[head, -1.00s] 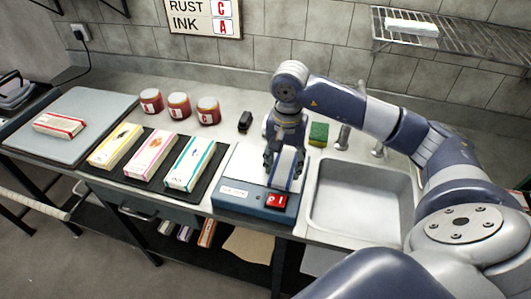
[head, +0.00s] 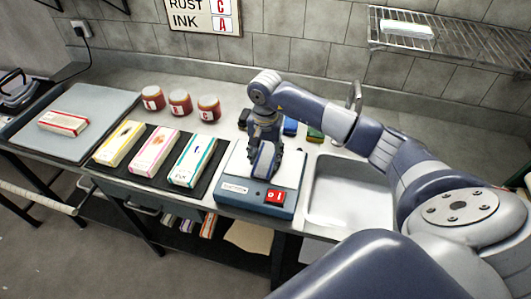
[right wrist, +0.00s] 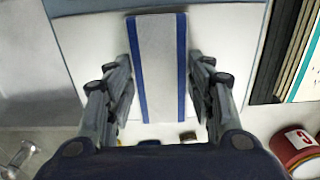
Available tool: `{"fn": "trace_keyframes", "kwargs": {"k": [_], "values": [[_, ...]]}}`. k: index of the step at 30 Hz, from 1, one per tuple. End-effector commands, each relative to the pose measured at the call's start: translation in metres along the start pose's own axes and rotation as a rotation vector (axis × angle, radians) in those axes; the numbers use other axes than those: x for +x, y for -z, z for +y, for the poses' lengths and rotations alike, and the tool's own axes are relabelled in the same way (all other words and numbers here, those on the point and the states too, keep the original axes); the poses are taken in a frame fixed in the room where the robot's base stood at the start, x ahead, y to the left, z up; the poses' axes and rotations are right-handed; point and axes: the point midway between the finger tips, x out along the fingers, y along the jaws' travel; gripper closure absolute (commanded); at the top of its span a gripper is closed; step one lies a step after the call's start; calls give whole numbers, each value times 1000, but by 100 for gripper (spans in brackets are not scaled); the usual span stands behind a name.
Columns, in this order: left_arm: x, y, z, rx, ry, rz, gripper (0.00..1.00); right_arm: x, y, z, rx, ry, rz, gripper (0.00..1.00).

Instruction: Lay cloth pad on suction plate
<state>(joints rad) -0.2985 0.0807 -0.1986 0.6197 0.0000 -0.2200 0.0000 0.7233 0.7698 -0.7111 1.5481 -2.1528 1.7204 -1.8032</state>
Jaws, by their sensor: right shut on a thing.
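The cloth pad (head: 263,160) is a pale strip held in my right gripper (head: 264,150). In the right wrist view the pad (right wrist: 160,70) is white with blue long edges and lies between the two fingers of the gripper (right wrist: 161,68). The suction plate (head: 230,168) is a box with a white top, a blue front and a red switch. Its white top (right wrist: 228,50) shows around the pad in the right wrist view. The pad is over the plate; I cannot tell whether it touches it. My left gripper is not in view.
A sink (head: 352,190) is right of the plate. A black mat (head: 143,165) with several boxes is left of it. Red jars (head: 208,108), a green sponge (head: 315,136) and a blue item (head: 290,126) stand behind. A grey board (head: 85,105) lies far left.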

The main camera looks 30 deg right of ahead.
Motion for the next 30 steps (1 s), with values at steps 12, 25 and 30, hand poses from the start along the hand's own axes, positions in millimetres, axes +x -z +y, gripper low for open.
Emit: {"fn": "trace_keyframes", "kwargs": {"k": [12, 25, 30], "values": [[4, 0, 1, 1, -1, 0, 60, 3, 0, 0, 1, 0, 1, 31], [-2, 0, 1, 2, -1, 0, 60, -3, 0, 0, 1, 0, 0, 31], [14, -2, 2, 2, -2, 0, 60, -28, 2, -1, 0, 4, 6, 31]]}}
